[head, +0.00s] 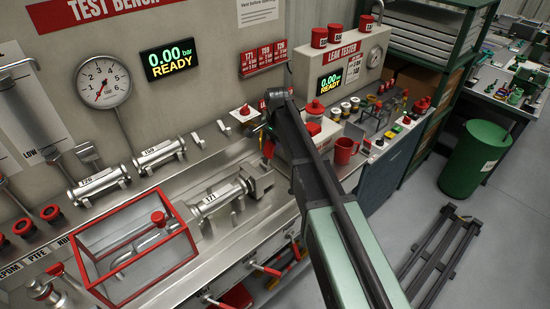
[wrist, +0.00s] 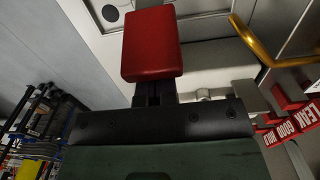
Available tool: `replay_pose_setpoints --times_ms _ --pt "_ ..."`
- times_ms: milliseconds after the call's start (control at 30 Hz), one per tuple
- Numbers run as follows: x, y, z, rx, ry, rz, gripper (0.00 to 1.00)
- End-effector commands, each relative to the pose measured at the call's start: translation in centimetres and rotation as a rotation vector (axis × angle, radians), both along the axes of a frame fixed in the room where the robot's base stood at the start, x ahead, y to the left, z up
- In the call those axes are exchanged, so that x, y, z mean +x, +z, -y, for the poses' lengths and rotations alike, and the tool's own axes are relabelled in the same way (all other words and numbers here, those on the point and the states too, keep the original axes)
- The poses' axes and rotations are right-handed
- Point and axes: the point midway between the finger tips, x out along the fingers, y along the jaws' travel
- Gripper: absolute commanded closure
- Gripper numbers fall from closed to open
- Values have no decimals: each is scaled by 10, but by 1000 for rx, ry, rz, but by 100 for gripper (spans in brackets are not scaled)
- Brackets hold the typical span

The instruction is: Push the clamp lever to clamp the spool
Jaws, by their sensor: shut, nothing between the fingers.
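The spool tagged 171 (head: 218,197) lies on the steel bench, its right end close to a grey metal block (head: 260,182). My gripper (head: 267,143) is at the end of my arm, above and right of the spool, mostly hidden by the arm. A red piece shows there; I cannot tell if it is a lever grip or part of my gripper. In the wrist view my gripper (wrist: 152,92) has its dark fingers together, with a red block (wrist: 152,43) directly at their tips. I cannot make out the clamp lever for certain.
A red-framed clear guard (head: 135,245) stands left of the spool. Spools 126 (head: 98,184) and 159 (head: 160,154) lie behind it. A red mug (head: 345,150) and the leak tester (head: 345,62) are right of my arm. A green bin (head: 475,160) stands on the floor.

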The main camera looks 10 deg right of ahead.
Motion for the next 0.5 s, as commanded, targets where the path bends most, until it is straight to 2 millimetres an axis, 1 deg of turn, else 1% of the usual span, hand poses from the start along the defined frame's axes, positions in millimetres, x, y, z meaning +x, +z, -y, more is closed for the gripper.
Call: replay_pose_setpoints --times_ms 500 --pt "-10 0 -17 0 0 0 100"
